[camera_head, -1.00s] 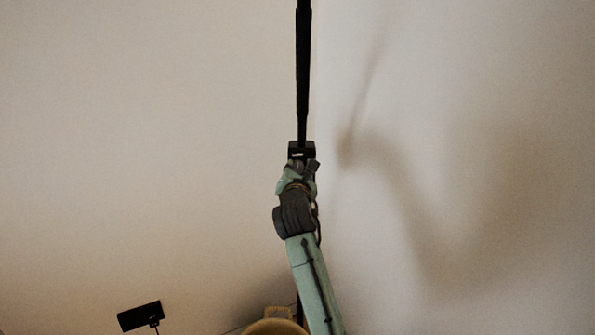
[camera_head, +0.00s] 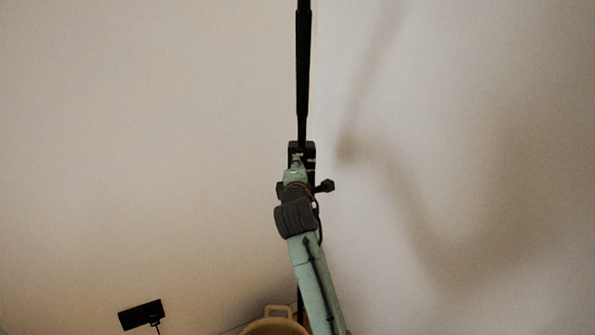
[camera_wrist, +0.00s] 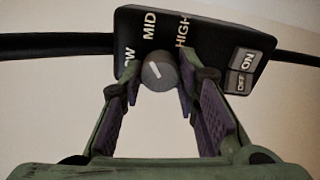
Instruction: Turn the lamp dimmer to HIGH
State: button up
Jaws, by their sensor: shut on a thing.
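The dimmer box (camera_head: 309,147) is black and sits on the black lamp pole. In the wrist view the box (camera_wrist: 215,50) carries MID and HIGH labels, a partly hidden LOW label at the left, and an ON/OFF switch (camera_wrist: 242,73) at the right. A round grey dimmer knob (camera_wrist: 158,72) has a white pointer line, slanting toward the upper left of the picture, away from HIGH. My gripper (camera_wrist: 159,79) is shut on the knob, one finger on each side. In the head view my gripper (camera_head: 297,163) is at the box, and the knob is hidden.
The black lamp pole (camera_head: 303,65) rises above the box. A pale wall (camera_head: 450,120) lies close on the right. A tan rounded object with a handle (camera_head: 278,312) is at the bottom, and a dark flat panel (camera_head: 140,314) is at lower left.

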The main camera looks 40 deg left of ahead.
jog(key=m, duration=1.2)
jog(key=shift+f+m, duration=0.15)
jog(key=shift+m, duration=0.25)
dwell(0.4)
jog(key=o, duration=1.2)
jog(key=shift+c, duration=0.2)
jog(key=v, duration=1.2)
